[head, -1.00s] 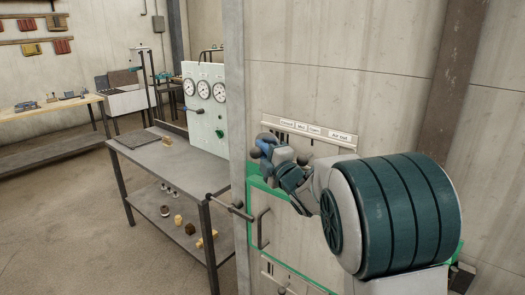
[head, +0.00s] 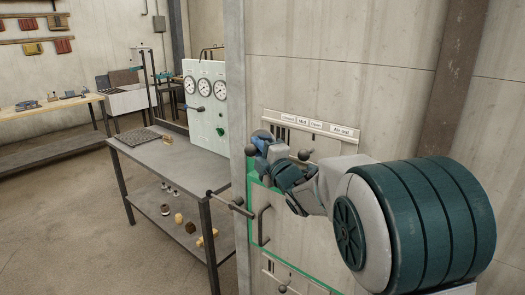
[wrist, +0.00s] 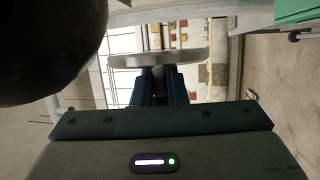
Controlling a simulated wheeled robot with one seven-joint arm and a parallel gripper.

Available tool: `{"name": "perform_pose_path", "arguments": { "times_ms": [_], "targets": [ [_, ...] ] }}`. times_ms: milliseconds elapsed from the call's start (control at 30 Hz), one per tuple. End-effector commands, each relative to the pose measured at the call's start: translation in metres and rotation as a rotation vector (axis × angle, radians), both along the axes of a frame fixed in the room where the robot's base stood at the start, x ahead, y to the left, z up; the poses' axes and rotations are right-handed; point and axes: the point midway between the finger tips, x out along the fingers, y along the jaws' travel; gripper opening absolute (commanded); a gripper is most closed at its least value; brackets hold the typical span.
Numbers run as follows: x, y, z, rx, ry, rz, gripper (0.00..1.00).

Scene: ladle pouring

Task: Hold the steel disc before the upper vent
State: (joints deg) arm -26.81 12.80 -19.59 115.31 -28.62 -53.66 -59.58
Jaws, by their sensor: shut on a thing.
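My gripper (head: 257,143) is in front of the wall by the left end of the upper vent (head: 278,134), a slotted plate under a label strip. In the wrist view, the blue fingers of my gripper (wrist: 160,78) are shut on the steel disc (wrist: 158,60), which shows almost edge-on across the fingertips. In the head view I cannot clearly make out the disc. The gripper and wrist cover part of the vent plate. How far the disc is from the vent slots I cannot tell.
A large dark round knob (wrist: 45,45) looms close at the left of the wrist view. Below the vent is a green-framed door (head: 279,215) with a handle, and a lever with a ball end (head: 237,202). A workbench (head: 180,160) with a gauge panel (head: 206,98) stands left.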

Motion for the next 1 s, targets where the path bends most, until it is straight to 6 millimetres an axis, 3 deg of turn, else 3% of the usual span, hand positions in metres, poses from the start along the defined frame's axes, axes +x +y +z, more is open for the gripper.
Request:
{"name": "perform_pose_path", "arguments": {
  "times_ms": [1000],
  "targets": [
    [-0.076, 0.059, -0.001, 0.002, -0.003, 0.0, 0.0]
  ]
}}
